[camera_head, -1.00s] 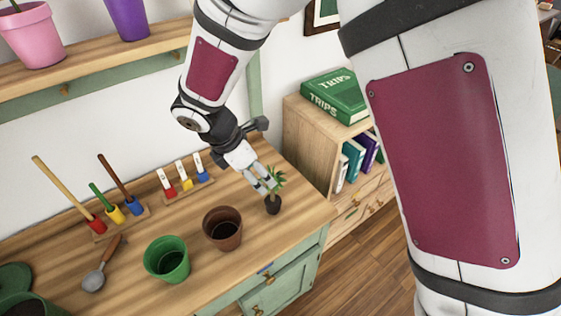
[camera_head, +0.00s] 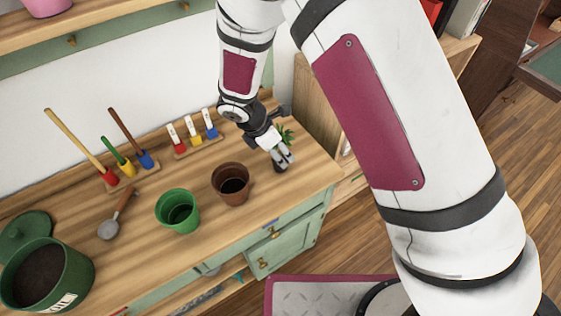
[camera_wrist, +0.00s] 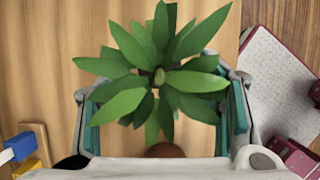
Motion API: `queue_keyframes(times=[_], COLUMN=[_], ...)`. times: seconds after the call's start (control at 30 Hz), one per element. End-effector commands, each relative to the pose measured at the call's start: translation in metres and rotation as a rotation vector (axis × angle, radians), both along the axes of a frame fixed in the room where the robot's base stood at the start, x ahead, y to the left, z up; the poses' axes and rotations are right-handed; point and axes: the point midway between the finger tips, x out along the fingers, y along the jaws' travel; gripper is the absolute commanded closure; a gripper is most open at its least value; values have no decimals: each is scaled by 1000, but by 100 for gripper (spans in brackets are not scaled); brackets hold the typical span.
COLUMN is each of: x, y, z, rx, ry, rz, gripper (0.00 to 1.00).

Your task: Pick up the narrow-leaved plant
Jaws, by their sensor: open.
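The narrow-leaved plant (camera_wrist: 160,78) shows from above in the wrist view, its long green leaves spread in a rosette. In the head view the plant (camera_head: 286,132) stands at the right end of the wooden bench, mostly hidden behind my gripper. My gripper (camera_head: 283,160) is over the plant there. In the wrist view my gripper (camera_wrist: 165,112) is open, with one teal-padded finger on each side of the plant. Leaves overlap both fingers, so I cannot tell whether they touch. A bit of brown below the leaves may be a pot rim.
On the bench (camera_head: 140,220) stand a brown pot (camera_head: 230,190), a green pot (camera_head: 178,213), a trowel (camera_head: 112,224) and a large green soil bucket (camera_head: 60,270). Racks with coloured tools (camera_head: 122,165) and labels (camera_head: 192,133) stand along the wall. The bench's right edge is close to my gripper.

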Motion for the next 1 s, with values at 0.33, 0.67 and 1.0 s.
queue_keyframes(times=[0.33,0.67,1.0], x=[7,7,7], y=[-8,-8,-9], z=[-27,-27,-26], rx=[0,0,0], ry=[0,0,0], rz=[1,1,0], gripper=[39,78,87])
